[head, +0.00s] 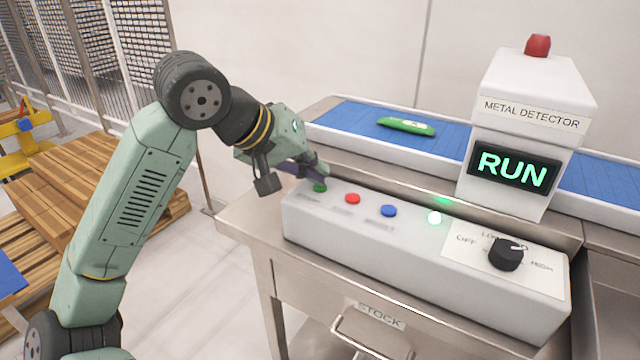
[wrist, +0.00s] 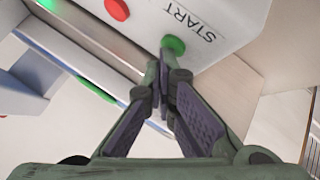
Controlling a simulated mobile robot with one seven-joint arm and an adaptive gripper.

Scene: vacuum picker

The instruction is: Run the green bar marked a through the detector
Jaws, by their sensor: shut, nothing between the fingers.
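The green bar (head: 406,126) lies flat on the blue conveyor belt (head: 357,113), left of the metal detector (head: 531,95); a pale label with a small mark shows on it. The bar also shows in the wrist view (wrist: 98,90). The detector's screen (head: 512,167) reads RUN in green. My gripper (head: 322,178) is shut and empty, its tips at the green START button (head: 320,188) on the white control box (head: 420,262). In the wrist view the tips are at or very near the START button (wrist: 173,45); I cannot tell whether it is pressed.
Wooden pallets (head: 100,180) stand at left. A red beacon (head: 537,45) tops the detector.

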